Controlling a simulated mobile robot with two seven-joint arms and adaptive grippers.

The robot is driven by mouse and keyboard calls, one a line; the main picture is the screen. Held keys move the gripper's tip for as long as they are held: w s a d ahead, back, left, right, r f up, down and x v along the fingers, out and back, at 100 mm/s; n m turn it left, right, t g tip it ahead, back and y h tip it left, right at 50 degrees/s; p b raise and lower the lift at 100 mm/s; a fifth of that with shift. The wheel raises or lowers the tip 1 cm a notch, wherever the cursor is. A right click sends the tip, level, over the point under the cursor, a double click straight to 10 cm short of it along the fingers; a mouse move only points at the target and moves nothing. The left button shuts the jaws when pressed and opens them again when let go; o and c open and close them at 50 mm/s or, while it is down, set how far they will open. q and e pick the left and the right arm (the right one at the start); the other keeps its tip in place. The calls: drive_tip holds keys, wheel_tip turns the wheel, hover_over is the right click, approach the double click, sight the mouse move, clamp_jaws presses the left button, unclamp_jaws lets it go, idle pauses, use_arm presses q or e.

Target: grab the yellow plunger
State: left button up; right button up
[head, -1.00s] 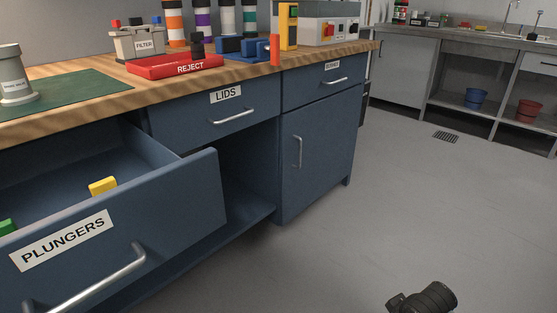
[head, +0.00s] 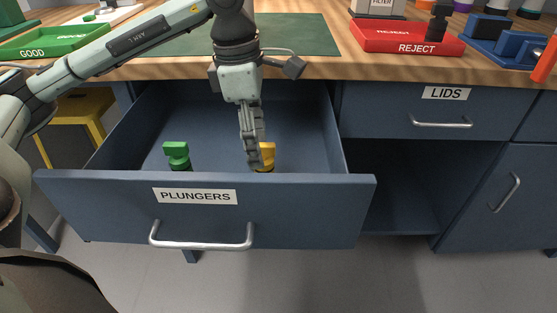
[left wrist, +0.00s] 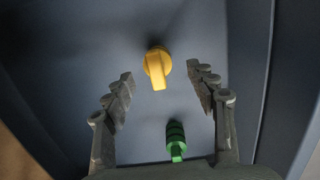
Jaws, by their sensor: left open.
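The yellow plunger (head: 267,156) stands in the open drawer labelled PLUNGERS (head: 110,190), near its front wall and partly hidden behind my left gripper (head: 254,160). My left gripper points down into the drawer. In the left wrist view the yellow plunger (left wrist: 157,66) lies ahead, between the lines of the two open fingers (left wrist: 160,82), and neither finger touches it. A green plunger (head: 177,153) stands to the left in the drawer. It also shows in the left wrist view (left wrist: 175,141), low between the fingers. My right gripper is not in view.
The drawer's side walls and front panel surround the plungers. The wooden worktop (head: 310,68) is behind, with a green GOOD tray (head: 55,42) at left and a red REJECT tray (head: 405,38) at right. A yellow stool (head: 75,125) stands left, below the worktop.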

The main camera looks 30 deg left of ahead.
sight(264, 154)
use_arm(q)
drive_tip(key=f, duration=0.4)
drive_tip(key=w+d+f, duration=0.1)
drive_tip(key=shift+f, duration=0.4)
drive_tip(key=c, duration=1.3)
